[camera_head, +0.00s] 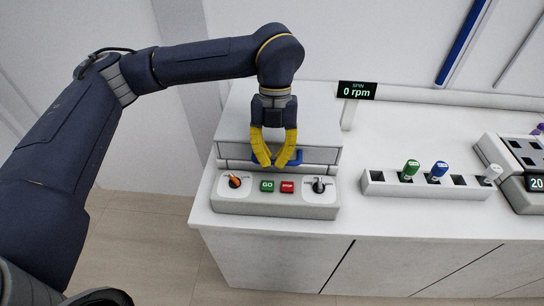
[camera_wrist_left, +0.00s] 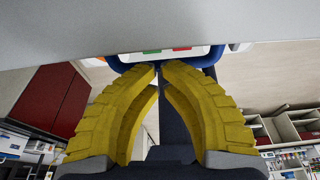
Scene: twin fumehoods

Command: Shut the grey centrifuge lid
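The centrifuge is the light grey box at the left end of the bench. Its grey lid (camera_head: 316,125) looks lowered and nearly level, with a narrow dark gap at its front edge; I cannot tell whether it is fully down. A blue handle (camera_head: 296,158) sits on the lid's front. My left gripper (camera_head: 273,163) points down at this handle, its yellow fingertips over it. In the left wrist view the fingertips (camera_wrist_left: 160,66) come nearly together, with the blue handle (camera_wrist_left: 210,58) just beyond them. Nothing is seen held between them. My right gripper is out of view.
The centrifuge's front panel has an orange-marked knob (camera_head: 235,182), a green GO button (camera_head: 267,186), a red STOP button (camera_head: 287,186) and a dark knob (camera_head: 319,185). A display reading 0 rpm (camera_head: 357,90) stands behind. A tube rack (camera_head: 390,186) is to the right.

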